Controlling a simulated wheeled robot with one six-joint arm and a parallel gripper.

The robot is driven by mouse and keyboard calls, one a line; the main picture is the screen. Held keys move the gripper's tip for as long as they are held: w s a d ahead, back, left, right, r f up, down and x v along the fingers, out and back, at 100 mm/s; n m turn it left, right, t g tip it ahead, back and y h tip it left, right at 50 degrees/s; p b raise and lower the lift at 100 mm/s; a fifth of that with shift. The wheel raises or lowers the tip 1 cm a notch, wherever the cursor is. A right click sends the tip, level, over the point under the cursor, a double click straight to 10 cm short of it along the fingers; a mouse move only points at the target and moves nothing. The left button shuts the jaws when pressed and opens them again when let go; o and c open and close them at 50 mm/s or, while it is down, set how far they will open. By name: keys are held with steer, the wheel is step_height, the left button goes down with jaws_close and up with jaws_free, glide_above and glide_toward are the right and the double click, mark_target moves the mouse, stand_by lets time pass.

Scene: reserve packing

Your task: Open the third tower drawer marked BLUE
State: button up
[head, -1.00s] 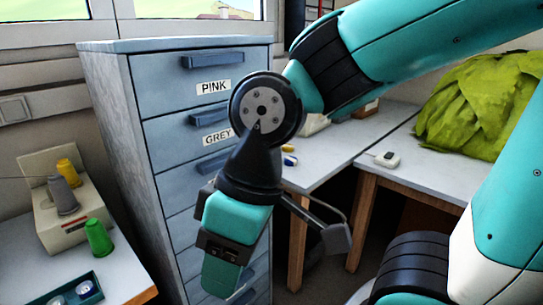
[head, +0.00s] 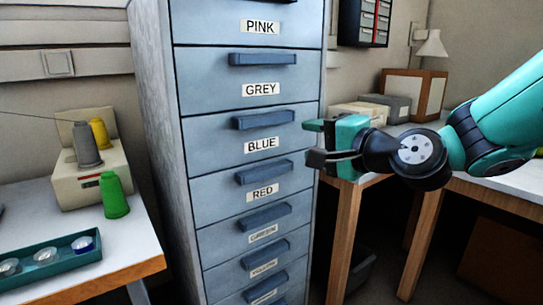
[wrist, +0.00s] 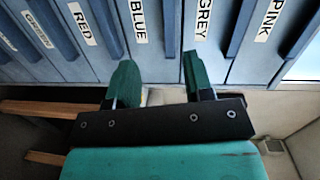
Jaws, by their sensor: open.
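The grey-blue drawer tower (head: 311,65) stands in the middle of the head view. Its BLUE drawer (head: 210,142) is third from the top, below PINK and GREY, and is closed. The BLUE drawer's dark blue bar handle (head: 262,120) runs across its front above the label. My gripper (head: 312,142) is open and empty at the tower's right edge, about level with the BLUE drawer. In the wrist view my gripper's fingers (wrist: 158,78) point at the drawer fronts, near the BLUE label (wrist: 139,22) and GREY label (wrist: 203,20). Contact with the tower cannot be told.
On the left, a table (head: 130,240) holds thread spools (head: 115,195) and a teal tray (head: 50,262). To the right, a wooden-legged table (head: 345,225) stands close beside the tower, under my arm. The space before the tower's left part looks clear.

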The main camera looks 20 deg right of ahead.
steer(key=d+m+t, duration=0.1)
steer(key=d+m, duration=0.1)
steer(key=h+p, duration=0.1)
steer(key=p, duration=0.9)
glide_toward(269, 122)
steer(key=shift+t, duration=0.3)
steer(key=x, duration=0.9)
steer(key=shift+w+f, duration=0.15)
steer(key=shift+w, duration=0.05)
steer(key=shift+a, duration=0.1)
jaws_close()
